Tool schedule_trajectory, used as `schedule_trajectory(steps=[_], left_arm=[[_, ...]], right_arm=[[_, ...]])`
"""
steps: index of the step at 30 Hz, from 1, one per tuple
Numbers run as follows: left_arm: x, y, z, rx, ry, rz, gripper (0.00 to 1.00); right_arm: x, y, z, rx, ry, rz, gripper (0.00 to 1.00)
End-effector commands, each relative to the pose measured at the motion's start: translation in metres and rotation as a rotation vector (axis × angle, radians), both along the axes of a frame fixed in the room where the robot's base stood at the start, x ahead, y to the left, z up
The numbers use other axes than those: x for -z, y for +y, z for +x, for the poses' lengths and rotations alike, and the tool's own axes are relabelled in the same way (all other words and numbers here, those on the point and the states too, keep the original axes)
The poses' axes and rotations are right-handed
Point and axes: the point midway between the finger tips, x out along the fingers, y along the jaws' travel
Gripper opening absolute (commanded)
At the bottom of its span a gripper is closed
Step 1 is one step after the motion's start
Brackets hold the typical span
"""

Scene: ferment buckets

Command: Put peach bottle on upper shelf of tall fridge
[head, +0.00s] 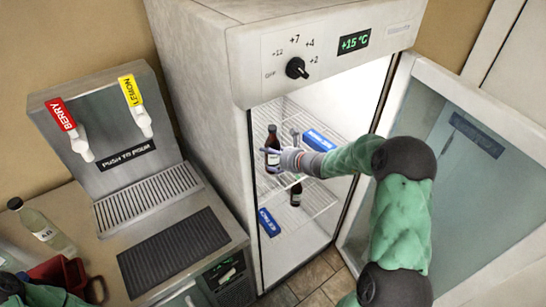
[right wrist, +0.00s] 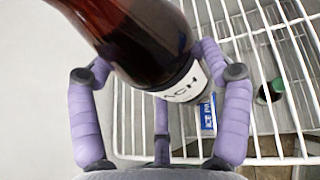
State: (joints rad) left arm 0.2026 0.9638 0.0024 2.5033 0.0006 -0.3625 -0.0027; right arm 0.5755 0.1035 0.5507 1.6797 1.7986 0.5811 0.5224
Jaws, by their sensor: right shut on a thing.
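The peach bottle, dark brown with a white label, is in my right gripper. It shows in the head view (head: 272,139) and fills the top of the right wrist view (right wrist: 145,40), where its label reads "ACH". My right gripper (head: 272,160) is shut around it, inside the open tall fridge (head: 195,60). The bottle is upright at the left part of the upper wire shelf (head: 315,190); whether its base touches the wires I cannot tell. In the right wrist view, the gripper's purple fingers flank the bottle. Only part of my left arm shows at the bottom left.
A blue ice pack (head: 320,140) lies on the upper shelf. Below are another dark bottle (head: 296,195) and an ice pack (head: 268,222). The fridge door (head: 440,180) stands open at right. A drink dispenser (head: 105,130) and a pale bottle (head: 40,226) are at left.

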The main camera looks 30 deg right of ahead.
Motion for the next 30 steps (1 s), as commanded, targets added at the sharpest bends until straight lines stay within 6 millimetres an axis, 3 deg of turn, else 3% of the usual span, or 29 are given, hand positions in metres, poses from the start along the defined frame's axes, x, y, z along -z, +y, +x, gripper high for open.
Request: schedule_trajectory(steps=[2,3,5,19,30], left_arm=[[0.003,0.000,0.000,0.000,0.000,0.000,0.40],[0.002,0.000,0.000,0.000,0.000,0.000,0.40],[0.002,0.000,0.000,0.000,0.000,0.000,0.40],[-0.002,0.000,0.000,0.000,0.000,0.000,0.40],[-0.015,0.000,0.000,0.000,0.000,0.000,0.40]], right_arm=[[0.001,-0.001,0.001,0.000,-0.004,-0.001,0.19],[0.002,0.000,0.000,0.000,0.001,0.000,0.87],[0.002,0.000,0.000,0.000,0.001,0.000,1.00],[-0.002,0.000,0.000,0.000,0.001,0.000,1.00],[-0.032,-0.017,-0.058,0.005,0.000,-0.001,1.00]])
